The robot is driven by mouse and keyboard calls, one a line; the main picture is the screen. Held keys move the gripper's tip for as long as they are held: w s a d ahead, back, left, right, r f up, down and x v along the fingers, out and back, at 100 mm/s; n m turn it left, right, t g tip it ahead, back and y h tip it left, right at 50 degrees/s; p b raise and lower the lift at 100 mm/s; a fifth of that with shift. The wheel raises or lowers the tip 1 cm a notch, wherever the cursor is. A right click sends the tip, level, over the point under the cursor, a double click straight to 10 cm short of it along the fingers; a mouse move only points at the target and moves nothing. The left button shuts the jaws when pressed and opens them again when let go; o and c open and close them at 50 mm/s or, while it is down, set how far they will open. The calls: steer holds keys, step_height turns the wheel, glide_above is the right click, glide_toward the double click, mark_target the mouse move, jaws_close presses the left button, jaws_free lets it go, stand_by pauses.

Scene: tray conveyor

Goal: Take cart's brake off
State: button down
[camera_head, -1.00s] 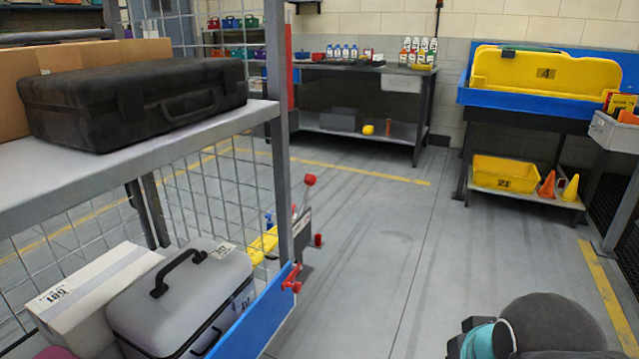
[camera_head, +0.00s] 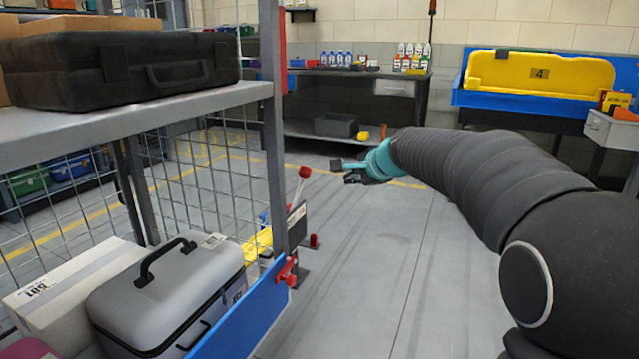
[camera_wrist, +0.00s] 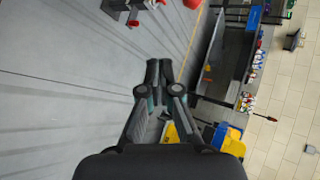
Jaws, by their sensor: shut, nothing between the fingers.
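The cart (camera_head: 130,118) stands on the left, with mesh sides and a grey upper shelf. By its near right post, a lever with a red knob (camera_head: 304,172) stands up, tilted slightly right, beside a dark plate (camera_head: 297,215). I take this lever to be the brake. A red latch-like part (camera_head: 287,270) sits lower on the post, at the blue panel. My gripper (camera_head: 350,172) is to the right of the red knob in the head view, apart from it. In the wrist view my gripper (camera_wrist: 159,68) is shut and empty, and a red knob (camera_wrist: 134,22) shows near the top.
The cart carries a black case (camera_head: 120,70), a grey lidded box (camera_head: 165,300) and a white carton (camera_head: 75,285). A dark bench (camera_head: 385,105) with bottles stands at the back. A blue stand with a yellow tray (camera_head: 540,72) is at back right. The floor between is clear.

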steer(key=w+a+f+m, duration=0.1)
steer(key=w+f+m, duration=0.1)
steer(key=w, duration=0.3)
steer(key=w+a+f+m+t+b, duration=0.1)
steer(key=w+f+m, duration=0.1)
steer(key=w, duration=0.3)
steer(key=shift+w+a+y, duration=0.35)
steer(key=shift+a+y, duration=0.05)
steer(key=w+a+f, duration=0.2)
steer(key=w+a, duration=0.3)
steer(key=a, duration=0.2)
steer(key=shift+w+f+p, duration=0.15)
steer(key=shift+w+p, duration=0.15)
steer(key=shift+p, duration=0.05)
steer(key=shift+a, duration=0.1)
